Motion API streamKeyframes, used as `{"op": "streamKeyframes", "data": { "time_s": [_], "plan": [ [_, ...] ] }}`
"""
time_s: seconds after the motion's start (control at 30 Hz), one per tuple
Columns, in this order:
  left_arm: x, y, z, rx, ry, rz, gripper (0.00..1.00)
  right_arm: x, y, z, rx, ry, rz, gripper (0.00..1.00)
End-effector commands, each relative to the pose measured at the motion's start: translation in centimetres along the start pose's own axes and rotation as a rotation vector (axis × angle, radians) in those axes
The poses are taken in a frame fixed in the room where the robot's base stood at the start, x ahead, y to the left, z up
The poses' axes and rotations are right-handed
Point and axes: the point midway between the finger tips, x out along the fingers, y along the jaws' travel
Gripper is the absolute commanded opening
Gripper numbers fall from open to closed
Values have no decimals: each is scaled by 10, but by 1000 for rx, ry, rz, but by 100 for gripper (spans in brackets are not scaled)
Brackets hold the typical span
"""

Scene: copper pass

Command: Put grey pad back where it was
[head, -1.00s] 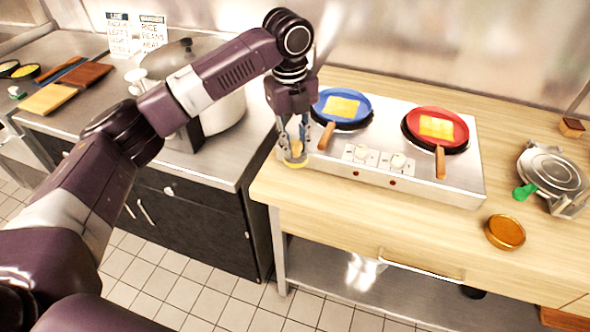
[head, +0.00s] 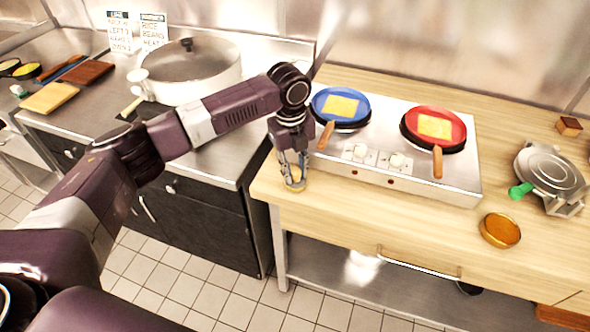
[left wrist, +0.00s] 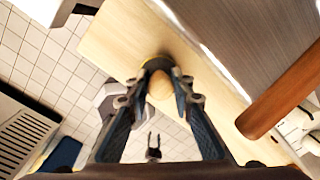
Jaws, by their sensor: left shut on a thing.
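My left gripper (head: 294,180) points down over the front left corner of the wooden counter (head: 340,205), left of the hotplate. It is shut on a small held thing (left wrist: 160,90) with a rounded tan top and a dark part at its far side. In the head view a yellowish rim shows at the fingertips. Whether this is the grey pad I cannot tell; its underside is hidden. I cannot tell whether it touches the counter. No other grey pad stands out clearly. My right gripper is not in view.
The hotplate (head: 430,187) bears a blue pan (head: 358,115) and a red pan (head: 458,132). At right are a round press (head: 548,172) with a green handle and an amber round dish (head: 500,230). A large pot (head: 205,85) stands left.

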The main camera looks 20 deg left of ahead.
Motion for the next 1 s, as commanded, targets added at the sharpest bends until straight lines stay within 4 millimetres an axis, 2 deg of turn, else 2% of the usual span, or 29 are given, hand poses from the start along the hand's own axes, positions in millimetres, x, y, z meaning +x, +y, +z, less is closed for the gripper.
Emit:
{"op": "streamKeyframes", "data": {
  "time_s": [0.03,0.07,0.2,0.57,0.73,1.0],
  "plan": [
    [2,0,0,0,1,1,2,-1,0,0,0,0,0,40],
    [2,0,0,0,1,1,22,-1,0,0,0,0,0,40],
    [2,0,0,0,1,1,38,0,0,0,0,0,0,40],
    [-2,0,1,-1,-1,-1,39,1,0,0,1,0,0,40],
    [-26,-1,1,-1,-2,-3,39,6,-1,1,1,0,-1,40],
    [-85,-1,1,0,-2,-3,39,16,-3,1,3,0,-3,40]
  ]
}}
